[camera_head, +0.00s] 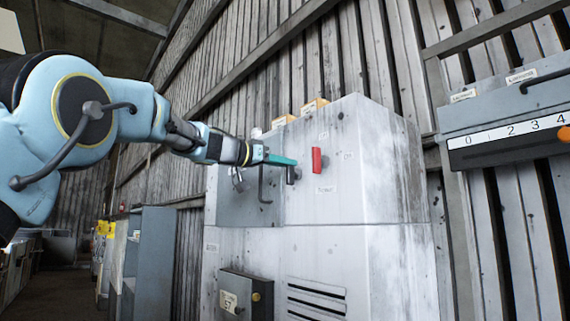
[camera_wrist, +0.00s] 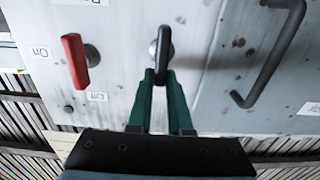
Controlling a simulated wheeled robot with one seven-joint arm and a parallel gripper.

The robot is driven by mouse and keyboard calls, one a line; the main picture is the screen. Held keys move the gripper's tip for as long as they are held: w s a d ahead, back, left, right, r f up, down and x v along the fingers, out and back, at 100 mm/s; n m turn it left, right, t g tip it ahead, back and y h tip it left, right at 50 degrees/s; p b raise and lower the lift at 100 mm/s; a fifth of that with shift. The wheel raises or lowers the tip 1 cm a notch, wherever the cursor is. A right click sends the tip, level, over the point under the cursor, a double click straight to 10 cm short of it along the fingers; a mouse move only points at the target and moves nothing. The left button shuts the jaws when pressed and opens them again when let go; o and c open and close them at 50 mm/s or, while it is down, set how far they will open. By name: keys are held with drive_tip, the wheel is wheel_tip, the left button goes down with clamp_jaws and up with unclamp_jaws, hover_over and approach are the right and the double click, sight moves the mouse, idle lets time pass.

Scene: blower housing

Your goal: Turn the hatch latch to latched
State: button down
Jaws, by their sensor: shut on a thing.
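The hatch latch is a small dark handle (camera_wrist: 164,42) on a round base on the pale cabinet front; it also shows in the head view (camera_head: 291,176). It stands about upright in both views. My gripper (camera_wrist: 162,78) has two green fingers that converge on the near end of this handle; in the head view my gripper (camera_head: 283,161) reaches it from the left. The fingers are shut on the latch and hide its gripped end. The grey hatch (camera_head: 236,208) lies left of the latch in the head view, with a dark bar handle (camera_head: 263,186).
A red switch handle (camera_head: 317,160) sits close right of the latch in the head view; it is at left in the wrist view (camera_wrist: 75,61). A dark box (camera_head: 246,293) is lower on the cabinet. A numbered scale panel (camera_head: 508,133) hangs at right.

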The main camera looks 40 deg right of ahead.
drive_tip(key=shift+f, duration=0.1)
idle(0.5)
drive_tip(key=n+b, duration=0.1)
drive_tip(key=n, duration=0.3)
drive_tip(key=w+f+n+b, duration=0.1)
drive_tip(key=n, duration=0.3)
drive_tip(key=w+n+b, duration=0.1)
drive_tip(key=n, duration=0.4)
drive_tip(key=shift+w+f, duration=0.2)
drive_tip(key=n, duration=0.2)
drive_tip(key=f+n, duration=0.1)
drive_tip(key=n, duration=0.1)
drive_tip(key=shift+w+n, duration=0.1)
drive_tip(key=shift+n, duration=0.3)
drive_tip(key=shift+f, duration=0.1)
drive_tip(key=c, duration=0.8)
unclamp_jaws()
drive_tip(key=shift+c, duration=0.2)
